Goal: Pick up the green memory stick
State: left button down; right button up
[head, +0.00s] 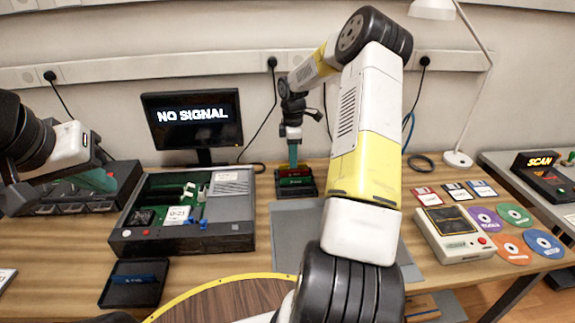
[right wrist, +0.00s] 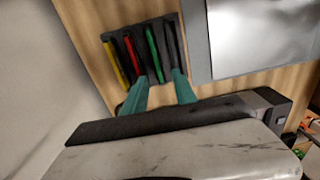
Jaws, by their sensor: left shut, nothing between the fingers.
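In the head view my right gripper (head: 293,155) is just above the rack. My left gripper (head: 104,181) is shut and empty at the far left, over a dark device.
An opened computer case (head: 185,240) stands left of the rack, with a monitor (head: 195,122) behind. A black tray (head: 134,291) holds a blue stick. A grey mat (head: 296,228) lies in front of the rack.

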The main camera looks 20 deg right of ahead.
aim_at(296, 182)
jog(key=shift+w+d+f, duration=0.2)
jog(key=shift+d+f, duration=0.15)
jog(key=shift+f, duration=0.05)
jog(key=shift+d+f, duration=0.1)
jog(key=shift+f, duration=0.25)
notch_tip(296, 182, down, 7)
jog(key=shift+f, duration=0.1)
grip_shut()
